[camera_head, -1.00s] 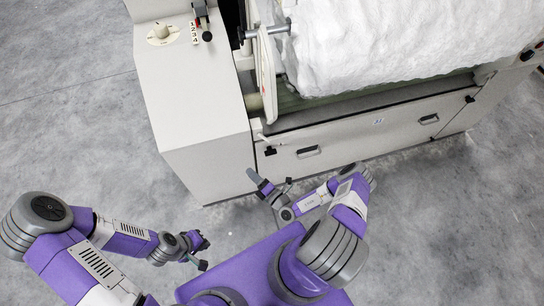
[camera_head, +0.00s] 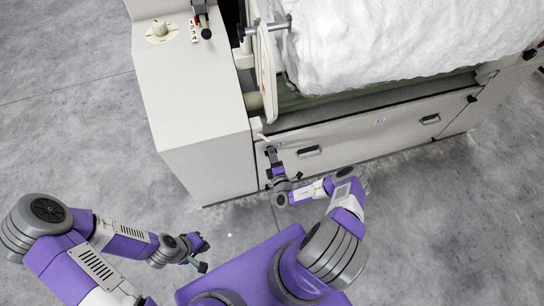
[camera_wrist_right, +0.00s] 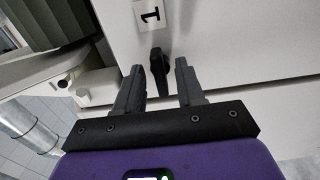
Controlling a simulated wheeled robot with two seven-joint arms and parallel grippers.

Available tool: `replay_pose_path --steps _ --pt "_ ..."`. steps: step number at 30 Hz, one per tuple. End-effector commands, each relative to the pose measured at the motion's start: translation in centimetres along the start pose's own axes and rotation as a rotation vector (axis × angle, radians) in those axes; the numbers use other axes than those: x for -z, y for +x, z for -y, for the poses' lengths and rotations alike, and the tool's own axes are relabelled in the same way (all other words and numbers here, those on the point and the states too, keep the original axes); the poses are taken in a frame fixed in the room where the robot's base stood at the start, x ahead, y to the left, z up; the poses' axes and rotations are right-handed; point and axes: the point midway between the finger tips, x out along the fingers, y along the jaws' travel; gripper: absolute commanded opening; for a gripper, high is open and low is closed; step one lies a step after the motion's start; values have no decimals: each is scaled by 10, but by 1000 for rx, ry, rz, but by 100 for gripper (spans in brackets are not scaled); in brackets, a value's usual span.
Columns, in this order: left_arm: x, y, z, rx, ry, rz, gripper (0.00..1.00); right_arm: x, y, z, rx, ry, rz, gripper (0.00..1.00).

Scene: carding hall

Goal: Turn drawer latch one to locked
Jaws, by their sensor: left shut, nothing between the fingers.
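Drawer latch one is a small black lever (camera_wrist_right: 160,72) on the pale drawer front, below a label reading 1 (camera_wrist_right: 150,14) in the right wrist view. My right gripper (camera_wrist_right: 160,66) is open, with one finger on either side of the latch and small gaps visible. In the head view my right gripper (camera_head: 271,157) is at the left end of the drawer front (camera_head: 345,143) and mostly hides the latch. My left gripper (camera_head: 204,256) is shut and empty, low over the floor, away from the machine.
The drawer has two handles (camera_head: 308,152) and another black latch (camera_head: 470,99) at its right end. White fibre (camera_head: 390,40) fills the machine above. A dial (camera_head: 161,29) and a black-knobbed lever (camera_head: 206,33) are on the cabinet at left. The floor in front is clear.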

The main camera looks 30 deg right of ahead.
Motion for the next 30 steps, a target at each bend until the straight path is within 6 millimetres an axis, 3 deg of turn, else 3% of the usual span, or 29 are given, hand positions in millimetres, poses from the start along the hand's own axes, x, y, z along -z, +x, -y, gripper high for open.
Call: replay_pose_path --steps 5,12,23,30 --pt "0 0 0 0 0 0 0 0 0 0 0 0 -1 35" --pt "0 0 0 0 0 0 0 0 0 0 0 0 -1 0" --pt "0 -2 -1 0 0 0 0 1 0 0 0 -23 -2 0" --pt "0 -6 -2 0 0 0 0 1 -1 -1 -1 -140 -2 0"
